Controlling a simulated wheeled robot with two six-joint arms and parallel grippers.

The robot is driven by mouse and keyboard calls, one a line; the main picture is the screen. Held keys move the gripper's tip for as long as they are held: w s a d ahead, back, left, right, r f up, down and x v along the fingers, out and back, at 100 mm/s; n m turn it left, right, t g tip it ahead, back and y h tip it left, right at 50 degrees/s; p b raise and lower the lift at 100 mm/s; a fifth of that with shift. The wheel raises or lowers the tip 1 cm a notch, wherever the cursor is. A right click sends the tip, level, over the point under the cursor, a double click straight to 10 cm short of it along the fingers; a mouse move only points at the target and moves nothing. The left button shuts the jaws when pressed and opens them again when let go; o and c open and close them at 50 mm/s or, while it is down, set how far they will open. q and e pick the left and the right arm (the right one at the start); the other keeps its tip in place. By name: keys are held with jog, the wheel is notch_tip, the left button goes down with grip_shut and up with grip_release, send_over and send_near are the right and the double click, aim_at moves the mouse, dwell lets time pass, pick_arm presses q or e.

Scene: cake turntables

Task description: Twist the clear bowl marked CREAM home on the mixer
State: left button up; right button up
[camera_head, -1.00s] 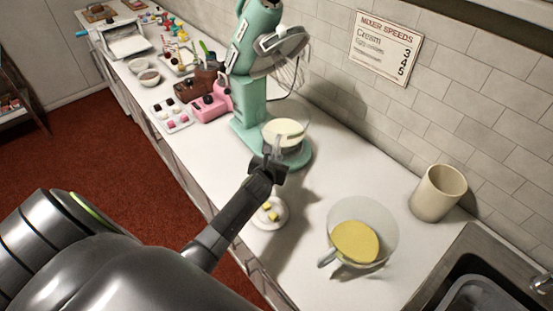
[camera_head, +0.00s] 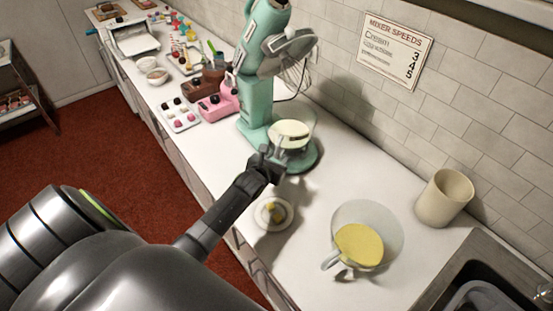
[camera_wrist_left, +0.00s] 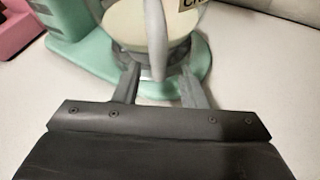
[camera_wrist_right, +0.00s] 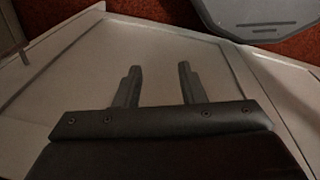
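The clear bowl (camera_head: 312,126) with pale contents sits on the base of the green mixer (camera_head: 256,95). The mixer's head is tilted up, with its whisk above the bowl. In the left wrist view the bowl (camera_wrist_left: 120,22) shows a label, cut off by the frame, beginning with "C". Its upright handle (camera_wrist_left: 155,40) is in line with the gap between my left fingers. My left gripper (camera_head: 270,160) is open in front of the bowl; its fingers (camera_wrist_left: 160,88) are apart and grip nothing visible. My right gripper (camera_wrist_right: 157,85) is open and empty, facing a pale panel.
A second clear bowl with yellow contents (camera_head: 358,244) stands to the right, near a beige crock (camera_head: 444,198) and the sink. A small plate (camera_head: 262,222) with yellow pieces lies near the counter's front edge. Pink (camera_head: 215,106) and brown items stand left of the mixer.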

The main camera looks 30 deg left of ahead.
pick_arm(q)
jog(key=shift+s, duration=0.1)
jog(key=b+v, duration=0.4)
jog(key=v, duration=1.3)
jog(key=shift+s, duration=0.1)
